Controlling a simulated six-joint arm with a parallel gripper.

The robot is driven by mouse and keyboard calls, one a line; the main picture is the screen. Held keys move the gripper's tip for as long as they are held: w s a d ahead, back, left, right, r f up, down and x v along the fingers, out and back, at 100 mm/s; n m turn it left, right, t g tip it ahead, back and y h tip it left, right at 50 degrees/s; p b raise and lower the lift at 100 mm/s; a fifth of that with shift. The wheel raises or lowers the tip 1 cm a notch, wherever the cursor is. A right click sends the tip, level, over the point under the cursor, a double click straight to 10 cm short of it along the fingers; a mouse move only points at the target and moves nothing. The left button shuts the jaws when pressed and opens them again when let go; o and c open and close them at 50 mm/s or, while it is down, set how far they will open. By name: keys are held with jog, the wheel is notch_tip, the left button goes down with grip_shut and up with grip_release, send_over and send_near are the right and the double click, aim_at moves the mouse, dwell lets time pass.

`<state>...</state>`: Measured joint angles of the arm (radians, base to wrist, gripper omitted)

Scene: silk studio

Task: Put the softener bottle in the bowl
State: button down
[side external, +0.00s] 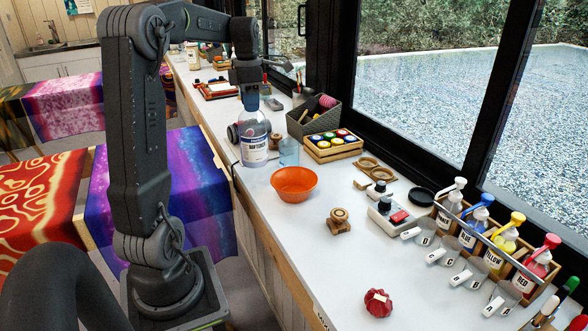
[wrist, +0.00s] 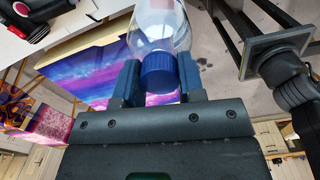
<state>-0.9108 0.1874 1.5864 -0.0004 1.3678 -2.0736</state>
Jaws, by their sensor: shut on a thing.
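The softener bottle (side external: 254,142) is clear with a white label and a blue cap. It is upright beside the orange bowl, to its upper left in the side view. My gripper (side external: 250,104) is above it, shut on its cap. In the wrist view the blue cap (wrist: 159,71) sits between the two blue fingers of my gripper (wrist: 160,80). The orange bowl (side external: 294,184) stands on the white counter and looks empty. I cannot tell for sure whether the bottle's base touches the counter.
A clear cup (side external: 289,152) stands between bottle and bowl. A wooden crate of small jars (side external: 333,147) and a dark basket (side external: 314,120) are behind. A wooden spool (side external: 339,220) and a red pincushion (side external: 378,302) lie nearer.

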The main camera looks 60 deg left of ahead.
jog(key=w+d+f, duration=0.5)
jog(key=w+f, duration=0.5)
jog(key=shift+f, duration=0.55)
jog(key=c, duration=0.7)
grip_release()
